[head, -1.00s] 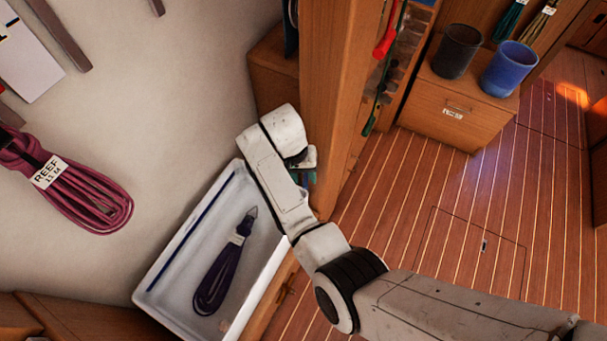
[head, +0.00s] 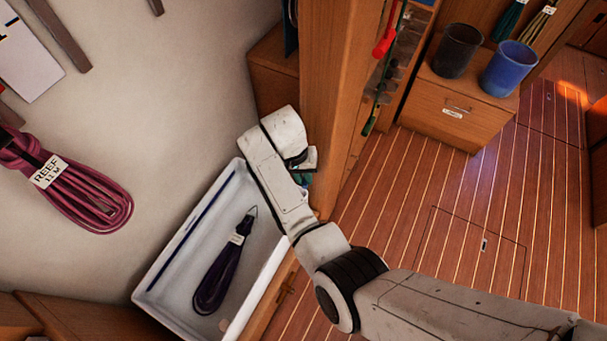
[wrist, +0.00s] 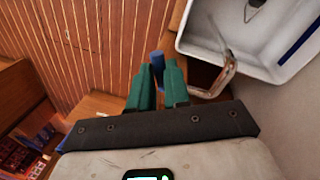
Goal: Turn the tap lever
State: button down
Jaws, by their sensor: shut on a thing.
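The blue tap lever (wrist: 157,60) shows between the tips of my gripper's green fingers (wrist: 157,78) in the wrist view. My gripper is shut on it. The metal tap spout (wrist: 225,76) curves up just right of the fingers, apart from them, and reaches over the white basin (wrist: 205,50). In the head view my arm covers most of the tap, and only a small part of my green gripper (head: 303,179) shows past the wrist. The lever's base and pivot are hidden.
The basin (head: 152,284) holds a coil of dark purple line (head: 216,275). A wooden post (head: 337,100) rises close beside my wrist. Plank floor (head: 430,230) is open at right.

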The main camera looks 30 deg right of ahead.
dwell(0.3)
jog(key=shift+w+a+m+g+y+b, duration=0.15)
jog(key=shift+w+a+m+b, duration=0.15)
jog(key=shift+m, duration=0.55)
jog(key=shift+w+a+m+g+y+b, duration=0.1)
jog(key=shift+w+a+m+b, duration=0.2)
jog(key=shift+m, duration=0.5)
jog(key=shift+w+a+m+g+y+b, duration=0.15)
jog(key=shift+w+a+m, duration=0.2)
jog(key=shift+m, duration=0.5)
jog(key=shift+d, duration=0.1)
jog(key=c, duration=1.1)
grip_release()
jog(key=shift+r, duration=0.1)
notch_tip(320, 180, up, 10)
jog(key=w+a, duration=0.1)
jog(key=shift+w+r+b, duration=0.2)
jog(key=shift+w+b, duration=0.2)
jog(key=shift+a, duration=0.1)
